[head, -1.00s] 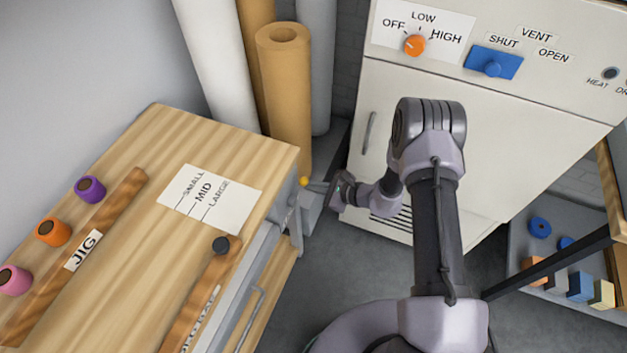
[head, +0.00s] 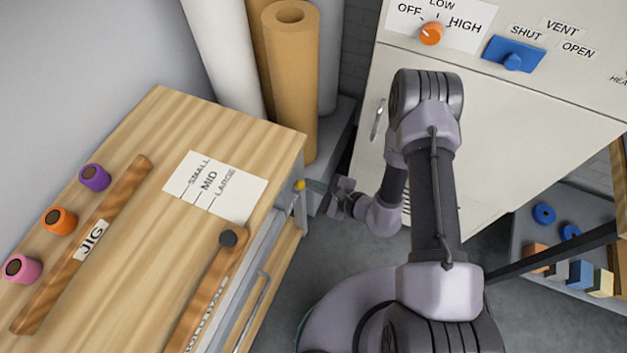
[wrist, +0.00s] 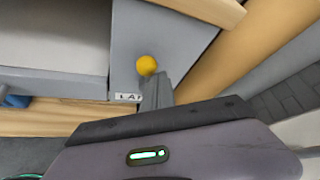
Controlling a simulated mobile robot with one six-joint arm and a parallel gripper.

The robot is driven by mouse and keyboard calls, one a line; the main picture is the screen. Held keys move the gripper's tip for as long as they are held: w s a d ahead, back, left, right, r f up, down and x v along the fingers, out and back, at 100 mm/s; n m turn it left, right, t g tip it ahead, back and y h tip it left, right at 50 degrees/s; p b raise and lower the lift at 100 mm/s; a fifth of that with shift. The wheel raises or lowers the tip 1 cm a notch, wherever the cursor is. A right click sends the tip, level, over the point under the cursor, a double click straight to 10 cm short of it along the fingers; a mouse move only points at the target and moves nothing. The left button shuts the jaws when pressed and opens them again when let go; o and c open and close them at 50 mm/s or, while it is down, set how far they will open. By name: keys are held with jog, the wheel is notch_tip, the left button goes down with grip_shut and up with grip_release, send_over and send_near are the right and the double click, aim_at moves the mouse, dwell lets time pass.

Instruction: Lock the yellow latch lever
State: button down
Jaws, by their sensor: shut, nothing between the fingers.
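The yellow latch lever shows as a small yellow knob (head: 299,185) at the right end of the wooden bench, by the grey drawer front. In the wrist view its round yellow end (wrist: 147,65) stands out in front of a grey panel, just beyond my fingertips. My gripper (head: 312,186) is shut and empty, its fingers pointing left at the knob. In the wrist view the fingers (wrist: 156,88) overlap the area just below the knob; whether they touch it I cannot tell. The lever's arm is mostly hidden. A partly covered label (wrist: 128,97) sits beside the knob.
The wooden bench (head: 130,230) holds a jig strip, coloured spools and a size card (head: 215,187). Tall rolls (head: 291,80) stand behind it. A cream cabinet (head: 520,130) with an orange dial and blue vent slider is at right. Grey floor lies between.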

jog(key=shift+s+a+f, duration=0.25)
jog(key=shift+s+a, duration=0.05)
jog(key=shift+s, duration=0.4)
jog(key=shift+s+a+f, duration=0.2)
jog(key=shift+s+a, duration=0.05)
jog(key=shift+s, duration=0.4)
jog(key=shift+s+f, duration=0.2)
jog(key=shift+s, duration=0.1)
jog(key=s+d+p, duration=0.2)
jog(key=s+d, duration=0.1)
jog(key=d, duration=0.5)
jog(key=shift+s+d, duration=0.15)
jog(key=shift+d, duration=0.2)
jog(key=shift+r, duration=0.1)
